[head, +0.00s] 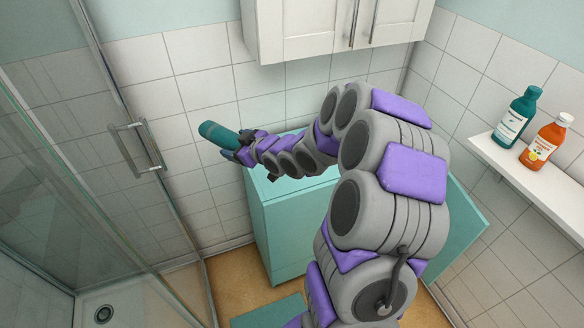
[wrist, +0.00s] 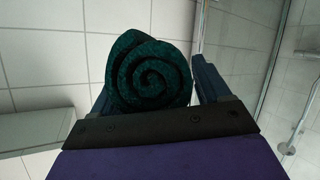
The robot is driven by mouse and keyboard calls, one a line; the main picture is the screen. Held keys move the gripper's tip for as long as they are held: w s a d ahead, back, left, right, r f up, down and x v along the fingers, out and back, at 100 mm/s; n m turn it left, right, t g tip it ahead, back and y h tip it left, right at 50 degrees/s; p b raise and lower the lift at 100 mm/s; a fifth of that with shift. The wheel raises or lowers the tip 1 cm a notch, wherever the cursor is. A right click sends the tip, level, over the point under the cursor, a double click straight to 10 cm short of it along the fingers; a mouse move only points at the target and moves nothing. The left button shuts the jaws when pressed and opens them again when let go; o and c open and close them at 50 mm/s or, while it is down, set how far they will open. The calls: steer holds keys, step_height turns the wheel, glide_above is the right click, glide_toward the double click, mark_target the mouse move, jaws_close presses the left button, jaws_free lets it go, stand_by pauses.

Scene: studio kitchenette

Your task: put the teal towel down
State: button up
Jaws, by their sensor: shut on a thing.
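The teal towel (head: 217,134) is rolled up and shows in the head view at the end of my arm. Its spiral end fills the middle of the wrist view (wrist: 149,72). My gripper (head: 240,150) is shut on the towel, with one finger on each side of it in the wrist view (wrist: 152,85). The towel is held in the air near the left end of the teal cabinet (head: 285,225), close to its top's height. My arm hides much of the cabinet top.
A glass shower door (head: 100,200) with a metal handle (head: 138,148) stands at left. A white wall cabinet (head: 320,28) hangs above. At right, a shelf (head: 520,175) holds a teal bottle (head: 517,117) and an orange bottle (head: 547,143). A teal mat (head: 268,314) lies on the floor.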

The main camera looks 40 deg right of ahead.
steer(key=s+d+f+m+h+p, duration=0.2)
steer(key=s+d+f, duration=1.2)
steer(key=d+f, duration=0.3)
steer(key=w+d, duration=0.3)
steer(key=w, duration=0.1)
steer(key=w+d+f+b, duration=0.1)
steer(key=w+d, duration=0.2)
steer(key=w, duration=0.1)
steer(key=w+d+f, duration=0.1)
steer(key=w+d, duration=0.2)
steer(key=w, duration=0.1)
steer(key=shift+w+d+b, duration=0.2)
steer(key=shift+w+b, duration=0.05)
steer(key=shift+b, duration=0.05)
steer(key=shift+f+b, duration=0.55)
steer(key=shift+f, duration=1.2)
steer(key=shift+r, duration=0.1)
steer(key=o, duration=1.1)
